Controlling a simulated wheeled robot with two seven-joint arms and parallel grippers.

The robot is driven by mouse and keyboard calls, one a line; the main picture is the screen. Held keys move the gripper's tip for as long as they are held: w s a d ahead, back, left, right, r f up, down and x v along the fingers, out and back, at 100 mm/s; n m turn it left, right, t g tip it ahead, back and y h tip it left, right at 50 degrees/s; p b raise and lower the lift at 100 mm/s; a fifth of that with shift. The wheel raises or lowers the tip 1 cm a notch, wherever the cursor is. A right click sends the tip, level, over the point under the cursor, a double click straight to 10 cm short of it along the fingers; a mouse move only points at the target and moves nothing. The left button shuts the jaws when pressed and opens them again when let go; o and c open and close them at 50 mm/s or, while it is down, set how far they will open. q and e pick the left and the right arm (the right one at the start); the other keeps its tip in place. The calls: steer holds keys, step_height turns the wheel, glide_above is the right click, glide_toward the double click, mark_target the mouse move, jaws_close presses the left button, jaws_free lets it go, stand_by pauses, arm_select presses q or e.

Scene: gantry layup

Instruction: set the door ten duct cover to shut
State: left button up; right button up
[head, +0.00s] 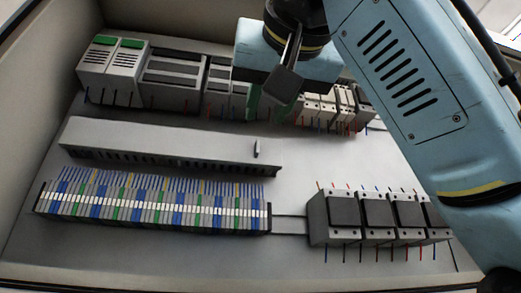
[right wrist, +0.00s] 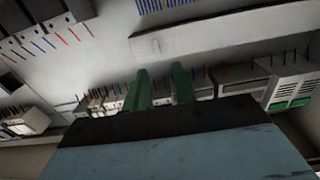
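The duct cover (head: 165,142) is a long grey strip across the middle of the panel in the head view, with a small upright tab (head: 257,149) near its right end. Dark slots show under its front edge; I cannot tell whether it is fully shut. A pale duct strip also shows at the top of the right wrist view (right wrist: 225,32). My right gripper (head: 262,103) is above the back row of modules, behind the tab and apart from it. Its two green fingers stand apart with nothing between them in the right wrist view (right wrist: 160,88). My left gripper is not in view.
A terminal row (head: 150,208) with blue wires lies in front of the duct. Several dark-faced contactors (head: 376,215) stand at the front right. Grey modules (head: 172,78) line the back. Cabinet walls (head: 35,100) enclose the panel. Bare panel lies right of the duct.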

steer(key=b+v, duration=0.1)
steer(key=v, duration=0.4)
steer(key=shift+s, duration=0.25)
stand_by(0.3)
